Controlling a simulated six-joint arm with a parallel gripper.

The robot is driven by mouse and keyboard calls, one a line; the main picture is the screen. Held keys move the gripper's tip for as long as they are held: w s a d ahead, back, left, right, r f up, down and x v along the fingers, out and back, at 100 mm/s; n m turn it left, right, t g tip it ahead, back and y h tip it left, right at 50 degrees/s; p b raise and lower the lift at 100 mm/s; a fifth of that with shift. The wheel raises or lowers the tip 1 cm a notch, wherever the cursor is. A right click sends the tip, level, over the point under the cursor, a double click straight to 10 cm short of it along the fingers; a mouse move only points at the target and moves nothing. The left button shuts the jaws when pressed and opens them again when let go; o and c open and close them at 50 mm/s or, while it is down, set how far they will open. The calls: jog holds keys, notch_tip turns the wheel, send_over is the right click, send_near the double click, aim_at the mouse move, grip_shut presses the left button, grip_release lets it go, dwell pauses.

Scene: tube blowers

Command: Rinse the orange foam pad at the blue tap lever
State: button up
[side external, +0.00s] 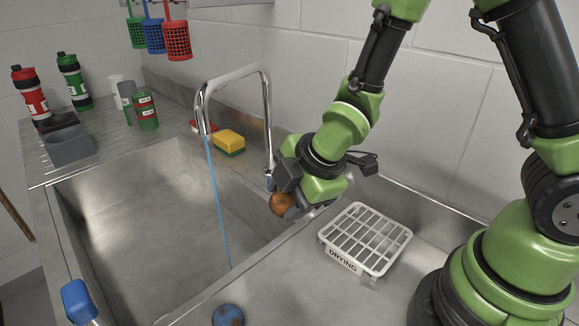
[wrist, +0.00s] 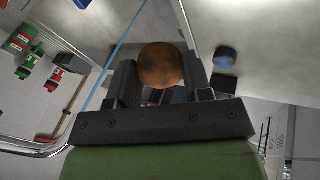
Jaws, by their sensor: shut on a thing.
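The orange foam pad (side external: 281,203) is round with brownish patches. My gripper (side external: 285,200) is shut on it beside the tap's base, above the counter edge right of the sink. In the wrist view the pad (wrist: 160,65) sits between the two dark fingers. The chrome tap (side external: 236,76) arches over the sink, and a thin blue stream of water (side external: 217,205) falls from its spout. The stream (wrist: 120,45) passes left of the pad in the wrist view, apart from it.
A white drying rack (side external: 367,238) stands right of my gripper. A round blue pad (side external: 228,315) and a blue-headed handle (side external: 78,300) are at the front. The sink basin (side external: 140,235) is clear.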

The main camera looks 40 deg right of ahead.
jog(key=shift+w+f, duration=0.1)
jog(key=shift+f, duration=0.4)
jog(key=w+a+f, duration=0.1)
jog(key=w+a, duration=0.1)
jog(key=w, duration=0.4)
jog(key=w+a+f, duration=0.1)
jog(key=w+a, duration=0.1)
jog(key=w, duration=0.5)
jog(key=shift+w+f, duration=0.15)
jog(key=shift+f, duration=0.2)
jog(key=shift+d, duration=0.1)
jog(key=shift+w+d, duration=0.15)
jog(key=shift+d, duration=0.35)
jog(key=shift+a, duration=0.6)
